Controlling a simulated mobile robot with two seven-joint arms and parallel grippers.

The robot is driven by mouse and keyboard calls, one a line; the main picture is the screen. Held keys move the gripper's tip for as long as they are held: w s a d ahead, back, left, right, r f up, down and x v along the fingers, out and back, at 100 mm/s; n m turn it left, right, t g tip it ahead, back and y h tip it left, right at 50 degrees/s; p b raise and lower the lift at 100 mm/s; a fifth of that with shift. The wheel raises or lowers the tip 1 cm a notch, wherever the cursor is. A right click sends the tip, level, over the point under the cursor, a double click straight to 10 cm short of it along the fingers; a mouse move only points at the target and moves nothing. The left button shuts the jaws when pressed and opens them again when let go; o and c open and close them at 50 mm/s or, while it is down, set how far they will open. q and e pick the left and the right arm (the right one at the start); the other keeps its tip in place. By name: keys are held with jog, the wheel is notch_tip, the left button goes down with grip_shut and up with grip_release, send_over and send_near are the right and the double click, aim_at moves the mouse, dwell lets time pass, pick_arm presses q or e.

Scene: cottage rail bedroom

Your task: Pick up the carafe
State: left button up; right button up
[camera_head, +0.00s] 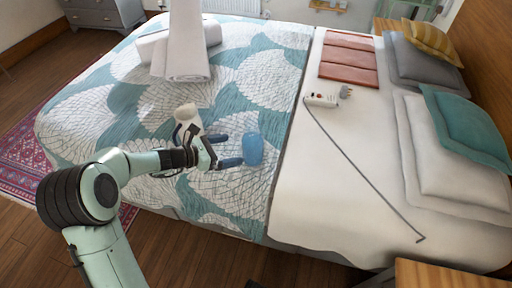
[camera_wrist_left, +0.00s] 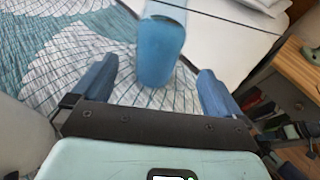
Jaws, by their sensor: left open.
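The blue carafe (camera_head: 253,149) stands on the patterned bedspread, near the fold with the white sheet. My left gripper (camera_head: 231,150) is open and empty, reaching in from the left with its blue fingers pointing at the carafe. In the left wrist view, the carafe (camera_wrist_left: 160,45) shows between the lines of the two open fingers, mostly beyond their tips, with its top cut off by the frame. I see no finger closed on it. Dark jointed parts at the lower right of the wrist view may be my right gripper (camera_wrist_left: 292,135); its jaw state is unclear.
A white object (camera_head: 186,113) is close behind my left gripper. Folded white towels (camera_head: 185,60) lie farther back. A power strip (camera_head: 322,100) with a cord lies on the sheet (camera_head: 330,200). Pillows (camera_head: 455,165) are at right. A wooden nightstand (camera_head: 440,275) is at lower right.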

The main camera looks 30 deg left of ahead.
aim_at(243, 148)
pick_arm(q)
jog(key=b+x, duration=0.1)
jog(key=x, duration=0.3)
jog(key=shift+w+d+f, duration=0.2)
jog(key=shift+w, duration=0.1)
jog(key=b+x, duration=0.1)
jog(key=x, duration=0.4)
jog(key=shift+w+f, duration=0.1)
jog(key=shift+f, duration=0.15)
jog(key=shift+a, duration=0.1)
jog(key=c, duration=1.4)
jog(key=shift+r, duration=0.1)
jog(key=shift+c, duration=0.3)
pick_arm(e)
jog(key=shift+t+h, duration=0.3)
jog(key=shift+t, duration=0.4)
jog(key=w+f, duration=0.1)
jog(key=w+d+f, duration=0.2)
jog(key=w, duration=0.1)
jog(key=shift+w+d, duration=0.1)
pick_arm(q)
jog(key=shift+r, duration=0.1)
